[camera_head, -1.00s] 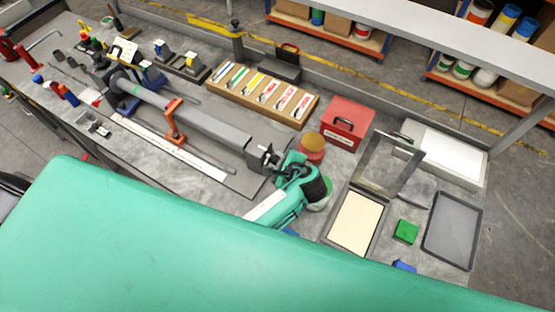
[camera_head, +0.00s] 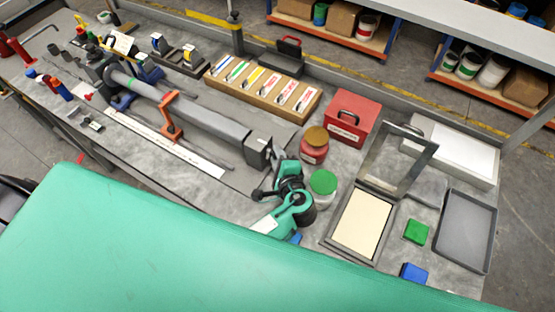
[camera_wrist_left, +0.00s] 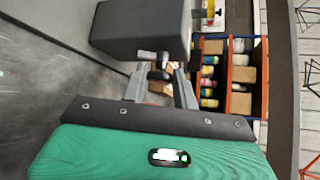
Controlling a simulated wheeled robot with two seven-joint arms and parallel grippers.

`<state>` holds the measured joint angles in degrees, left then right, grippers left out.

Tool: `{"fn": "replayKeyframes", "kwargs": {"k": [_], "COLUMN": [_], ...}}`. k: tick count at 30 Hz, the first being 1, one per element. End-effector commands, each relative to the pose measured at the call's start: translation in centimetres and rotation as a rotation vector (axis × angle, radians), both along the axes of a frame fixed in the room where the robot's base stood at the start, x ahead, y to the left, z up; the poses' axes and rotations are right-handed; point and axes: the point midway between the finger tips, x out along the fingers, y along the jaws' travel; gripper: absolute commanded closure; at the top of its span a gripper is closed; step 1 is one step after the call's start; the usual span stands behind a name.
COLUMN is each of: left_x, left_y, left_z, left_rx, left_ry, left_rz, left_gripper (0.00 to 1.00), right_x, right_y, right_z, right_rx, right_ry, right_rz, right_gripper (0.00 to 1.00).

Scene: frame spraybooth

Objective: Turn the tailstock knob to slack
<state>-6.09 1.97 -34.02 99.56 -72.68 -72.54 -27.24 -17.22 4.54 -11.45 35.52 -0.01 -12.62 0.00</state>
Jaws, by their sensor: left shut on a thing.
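The tailstock (camera_head: 258,152) is a dark grey block at the right end of the long grey bar on the bench. It fills the upper part of the left wrist view (camera_wrist_left: 140,30). A small dark knob with a light band (camera_wrist_left: 158,74) sticks out of its near face. My left gripper (camera_head: 264,186) is at the tailstock's near end, with its green wrist behind it. In the left wrist view its two grey fingers (camera_wrist_left: 160,88) stand on either side of the knob and are shut on it. The knob's pointer or marks cannot be made out. My right gripper is not in view.
A jar with a green lid (camera_head: 323,186) and a red jar with a brown lid (camera_head: 315,145) stand close right of my left wrist. A red toolbox (camera_head: 350,118), framed cream panel (camera_head: 361,222) and grey tray (camera_head: 494,232) lie further right. An orange clamp (camera_head: 169,115) straddles the bar.

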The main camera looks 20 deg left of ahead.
Motion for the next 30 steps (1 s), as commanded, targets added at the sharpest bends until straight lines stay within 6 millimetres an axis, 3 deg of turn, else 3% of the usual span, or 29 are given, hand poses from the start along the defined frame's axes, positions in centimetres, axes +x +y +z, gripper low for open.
{"fn": "replayKeyframes", "kwargs": {"k": [14,15,18,30], "left_x": [-0.08,-0.07,-0.07,-0.90], "left_y": [0.04,0.03,0.03,-0.71], "left_z": [-0.09,-0.10,-0.09,0.02], "left_rx": [-0.003,-0.003,-0.003,-0.005], "left_ry": [-0.015,-0.015,-0.015,-0.015], "left_rz": [0.001,0.001,0.001,-0.001], "left_gripper": [0.94,0.65,0.50,0.50], "right_x": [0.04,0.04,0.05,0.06], "right_y": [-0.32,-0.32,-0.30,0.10], "right_z": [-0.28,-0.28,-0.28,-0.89], "right_rx": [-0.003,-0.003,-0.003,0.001], "right_ry": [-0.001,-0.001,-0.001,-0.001], "right_rz": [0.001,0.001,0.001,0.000], "right_gripper": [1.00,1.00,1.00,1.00]}}
